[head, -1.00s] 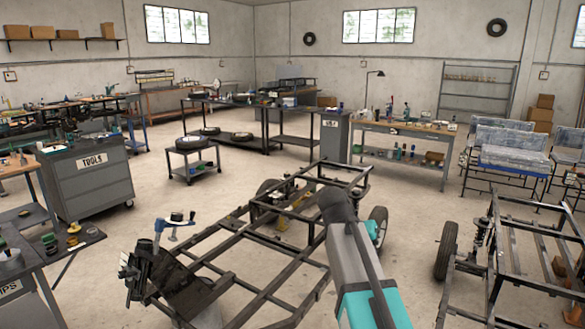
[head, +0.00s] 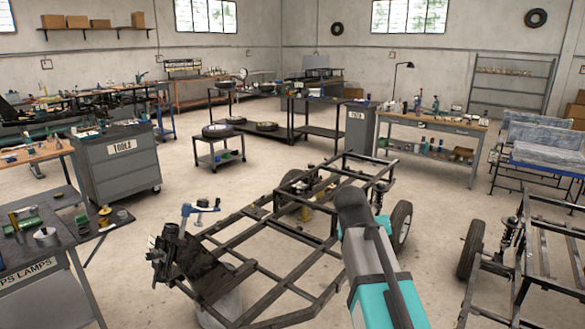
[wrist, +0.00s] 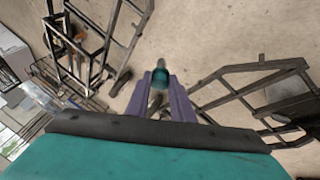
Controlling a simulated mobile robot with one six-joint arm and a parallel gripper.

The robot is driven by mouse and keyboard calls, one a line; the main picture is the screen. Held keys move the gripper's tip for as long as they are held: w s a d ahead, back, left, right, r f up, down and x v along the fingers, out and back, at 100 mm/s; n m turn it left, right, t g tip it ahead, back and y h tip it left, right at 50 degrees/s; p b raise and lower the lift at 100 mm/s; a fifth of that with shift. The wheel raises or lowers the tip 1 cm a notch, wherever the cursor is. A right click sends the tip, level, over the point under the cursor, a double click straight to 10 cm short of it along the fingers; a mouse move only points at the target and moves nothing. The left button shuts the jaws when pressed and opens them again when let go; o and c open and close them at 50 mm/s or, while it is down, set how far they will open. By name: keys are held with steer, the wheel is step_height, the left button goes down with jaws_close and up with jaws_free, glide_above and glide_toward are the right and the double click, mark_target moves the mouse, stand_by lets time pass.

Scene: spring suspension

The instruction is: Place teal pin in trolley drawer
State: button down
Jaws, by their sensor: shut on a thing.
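In the wrist view, my gripper (wrist: 160,84) is shut on the teal pin (wrist: 160,73). The pin sits between the purple fingers, with its darker end sticking out past them. In the head view, my arm reaches over the bare frame at the lower right, and my gripper and the pin cannot be made out. A grey wheeled trolley marked TOOLS (head: 122,168) stands at the left, well away from my arm. Its front looks closed, and I cannot make out an open drawer.
A bare chassis frame (head: 268,232) lies just in front of me, with another frame (head: 545,255) at the right. A small cart (head: 218,159) holding wheels stands beyond. Open floor (head: 170,205) lies before the trolley.

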steer(key=s+f, duration=0.5)
steer(key=f, duration=0.1)
steer(key=shift+s+f, duration=0.15)
steer(key=shift+f, duration=0.2)
steer(key=shift+d, duration=0.15)
